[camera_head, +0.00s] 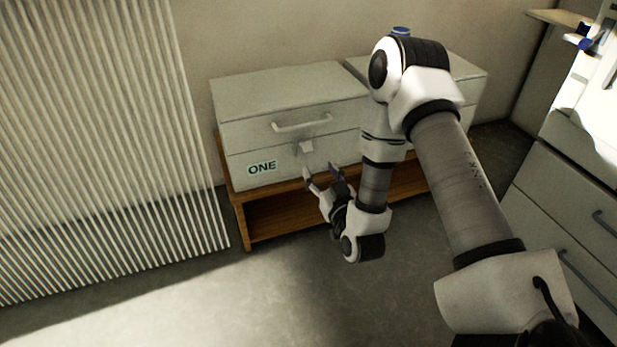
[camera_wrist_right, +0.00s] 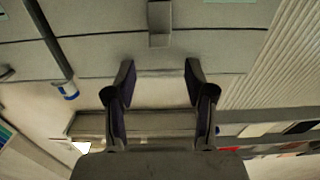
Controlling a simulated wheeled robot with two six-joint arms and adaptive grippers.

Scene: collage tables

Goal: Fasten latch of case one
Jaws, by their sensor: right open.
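Case one (camera_head: 245,110) is a pale grey box with a ONE label (camera_head: 262,168) on its front. It appears closed, with a bar handle (camera_head: 301,124) on its lid front. Below the handle is a small latch tab (camera_head: 304,147); I cannot tell whether it is fastened. My right gripper (camera_head: 320,170) is open and empty, just below and slightly right of the latch, apart from it. In the right wrist view the latch (camera_wrist_right: 160,22) is at top centre, beyond and between the open fingertips (camera_wrist_right: 160,75). My left gripper is not in view.
Case one stands on a low wooden shelf bench (camera_head: 238,207). A second grey case (camera_head: 468,75) is at its right, partly hidden by my right arm. A ribbed white panel (camera_head: 90,140) stands left, and a drawer cabinet (camera_head: 560,190) right. The floor in front is clear.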

